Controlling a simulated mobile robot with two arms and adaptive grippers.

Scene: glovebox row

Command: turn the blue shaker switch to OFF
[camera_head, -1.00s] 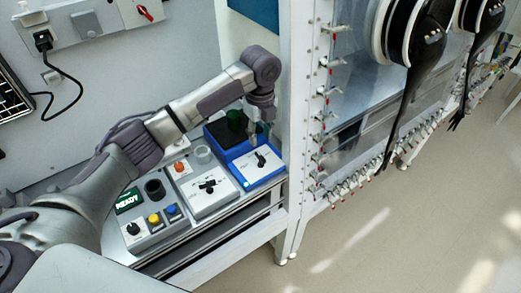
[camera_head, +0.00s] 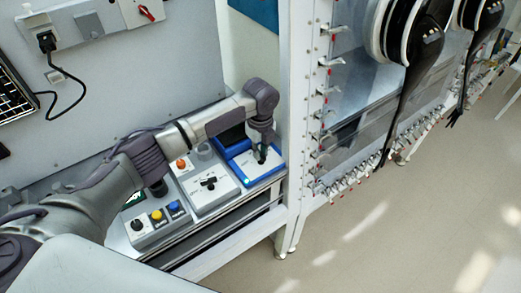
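The blue shaker (camera_head: 246,179) stands at the right end of the bench, with a white sloped front and a lit spot at its lower left corner. Its black switch knob is mostly hidden behind my gripper, so I cannot read its setting. My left gripper (camera_head: 262,155) points down at the knob, with its fingertips at or very near it. The fingers are too small and dark to tell whether they are open or closed on it. My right gripper is not in view.
Left of the shaker stands a white unit (camera_head: 220,199) with a black knob and an orange button (camera_head: 181,163). Further left is a grey panel with yellow (camera_head: 157,215) and blue buttons. A white frame post (camera_head: 301,120) rises just right of the shaker.

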